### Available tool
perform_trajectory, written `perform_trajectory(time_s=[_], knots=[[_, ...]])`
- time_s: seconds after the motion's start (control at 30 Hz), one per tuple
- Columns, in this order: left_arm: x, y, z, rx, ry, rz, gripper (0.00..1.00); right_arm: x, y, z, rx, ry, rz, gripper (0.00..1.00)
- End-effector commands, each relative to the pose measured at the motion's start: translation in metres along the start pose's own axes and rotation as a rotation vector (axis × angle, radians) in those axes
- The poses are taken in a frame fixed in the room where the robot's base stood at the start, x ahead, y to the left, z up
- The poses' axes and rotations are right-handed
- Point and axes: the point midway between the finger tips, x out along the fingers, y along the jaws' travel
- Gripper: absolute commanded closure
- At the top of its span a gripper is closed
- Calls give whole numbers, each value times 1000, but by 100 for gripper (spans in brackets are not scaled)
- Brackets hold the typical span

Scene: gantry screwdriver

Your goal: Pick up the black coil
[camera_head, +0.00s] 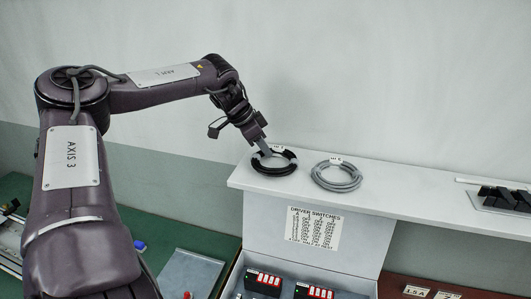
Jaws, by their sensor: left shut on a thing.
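The black coil (274,170) lies on the white shelf (402,188) near its left end, with a small white tag at its back edge. My left gripper (265,151) reaches down from the upper left and is shut on the black coil at its left-back part. The fingertips hide a little of the ring. The coil appears to be at shelf level; I cannot tell whether it is lifted. My right gripper is not in view.
A grey coil (337,183) lies just right of the black one. Black parts (503,197) sit in a tray at the shelf's right end. A switch label (314,228) is on the front panel, above red-and-black switch blocks (263,280). A wall stands behind.

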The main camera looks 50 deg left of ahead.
Motion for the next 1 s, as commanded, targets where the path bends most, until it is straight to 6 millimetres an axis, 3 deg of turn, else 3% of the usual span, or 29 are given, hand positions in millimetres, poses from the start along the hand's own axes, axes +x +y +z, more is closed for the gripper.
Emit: perform_trajectory(time_s=[0.17, 0.37, 0.7, 1.0], knots=[[-21, -1, -14, 4, 4, -6, 100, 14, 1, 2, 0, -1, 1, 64], [-65, -1, -39, 5, 3, -10, 100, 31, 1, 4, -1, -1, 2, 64], [-139, 0, -80, 2, 0, -6, 100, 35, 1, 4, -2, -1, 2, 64], [-165, 0, -95, 1, 1, -1, 100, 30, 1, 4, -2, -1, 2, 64]])
